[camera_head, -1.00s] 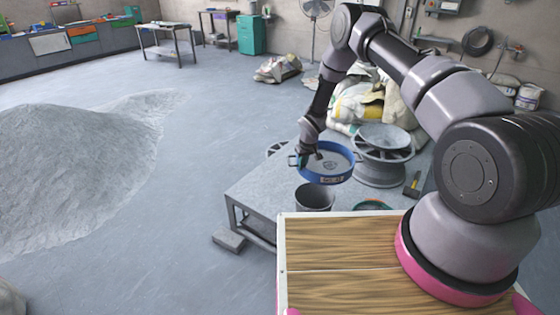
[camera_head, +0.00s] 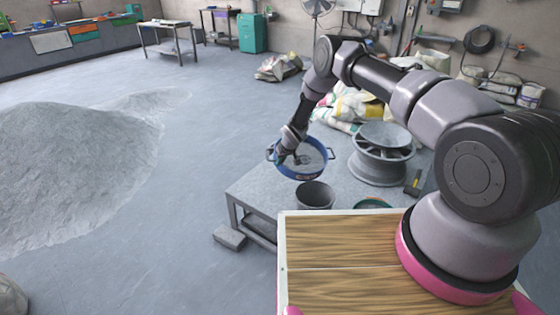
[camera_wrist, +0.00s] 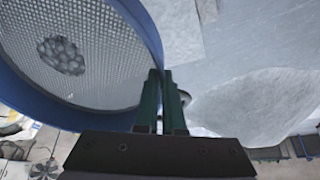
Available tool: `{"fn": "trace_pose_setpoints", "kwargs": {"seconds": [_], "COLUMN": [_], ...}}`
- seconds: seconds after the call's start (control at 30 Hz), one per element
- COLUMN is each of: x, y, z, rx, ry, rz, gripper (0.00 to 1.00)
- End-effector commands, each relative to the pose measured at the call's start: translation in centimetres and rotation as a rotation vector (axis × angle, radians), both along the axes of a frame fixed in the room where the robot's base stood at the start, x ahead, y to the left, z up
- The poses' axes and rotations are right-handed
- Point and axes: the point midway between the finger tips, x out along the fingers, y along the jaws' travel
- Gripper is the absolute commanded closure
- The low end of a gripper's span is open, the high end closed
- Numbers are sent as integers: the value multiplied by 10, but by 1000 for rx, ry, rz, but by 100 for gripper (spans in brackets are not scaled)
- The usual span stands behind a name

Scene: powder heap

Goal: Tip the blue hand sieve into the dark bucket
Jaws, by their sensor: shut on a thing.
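My gripper (camera_head: 284,153) is shut on the near-left part of the blue hand sieve (camera_head: 301,177) and holds it in the air. The sieve is slightly tilted, and its mesh shows grey lumps in a small cluster in the wrist view (camera_wrist: 62,56). The gripper fingers (camera_wrist: 161,105) show at the sieve's blue rim there. The dark bucket (camera_head: 315,196) stands upright on the low grey table, below and slightly right of the sieve.
A green-rimmed container (camera_head: 372,204) sits right of the bucket. A large powder heap (camera_head: 70,165) lies on the floor at left. Sacks (camera_head: 350,108) lie behind.

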Motion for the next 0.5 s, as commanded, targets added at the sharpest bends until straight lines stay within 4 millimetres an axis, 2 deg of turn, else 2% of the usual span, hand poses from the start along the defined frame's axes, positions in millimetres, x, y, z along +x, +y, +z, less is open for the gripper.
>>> {"fn": "trace_pose_setpoints", "kwargs": {"seconds": [0.5], "x": [-16], "y": [-11], "z": [23], "rx": [192], "ry": [-288], "rz": [-1], "gripper": [100]}}
